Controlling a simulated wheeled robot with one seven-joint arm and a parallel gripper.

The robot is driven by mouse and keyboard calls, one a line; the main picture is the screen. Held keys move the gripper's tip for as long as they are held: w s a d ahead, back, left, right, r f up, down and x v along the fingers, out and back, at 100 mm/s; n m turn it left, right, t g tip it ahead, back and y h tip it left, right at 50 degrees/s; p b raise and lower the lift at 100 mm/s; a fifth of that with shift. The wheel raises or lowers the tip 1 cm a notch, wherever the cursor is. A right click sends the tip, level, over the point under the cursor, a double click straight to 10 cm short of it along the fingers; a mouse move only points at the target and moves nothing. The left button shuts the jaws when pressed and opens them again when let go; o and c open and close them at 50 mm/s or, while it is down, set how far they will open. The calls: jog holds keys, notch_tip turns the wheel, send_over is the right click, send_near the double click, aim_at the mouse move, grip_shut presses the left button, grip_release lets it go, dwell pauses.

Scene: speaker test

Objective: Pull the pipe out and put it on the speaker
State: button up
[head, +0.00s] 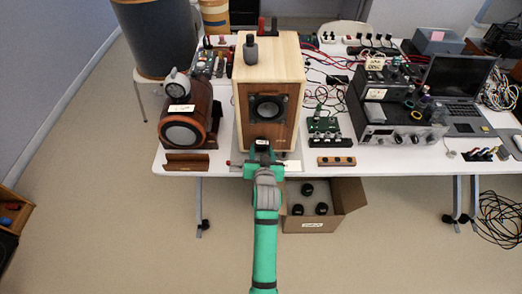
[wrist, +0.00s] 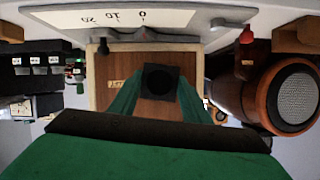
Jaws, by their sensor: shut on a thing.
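The speaker (head: 282,70) is a pale wooden box with a brown front, upright on the table. A dark square plate with a round centre (head: 267,108) is on its front; it also shows in the wrist view (wrist: 160,82). My green gripper (head: 262,154) is low at the speaker's front, shut on the pipe. A dark grey bottle-shaped thing (head: 250,50) stands on the speaker's top.
A brown round-fronted speaker (head: 182,132) stands close on the left. A green circuit board (head: 323,126) and a small wooden block with black knobs (head: 336,161) are on the right. A cardboard box (head: 345,197) is below the table edge. The speaker's top is mostly bare.

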jog(key=shift+s+d, duration=0.1)
jog(key=shift+s, duration=0.85)
jog(key=shift+s+a, duration=0.2)
jog(key=shift+s, duration=0.75)
jog(key=s, duration=0.5)
jog(key=shift+d, duration=0.1)
dwell(0.4)
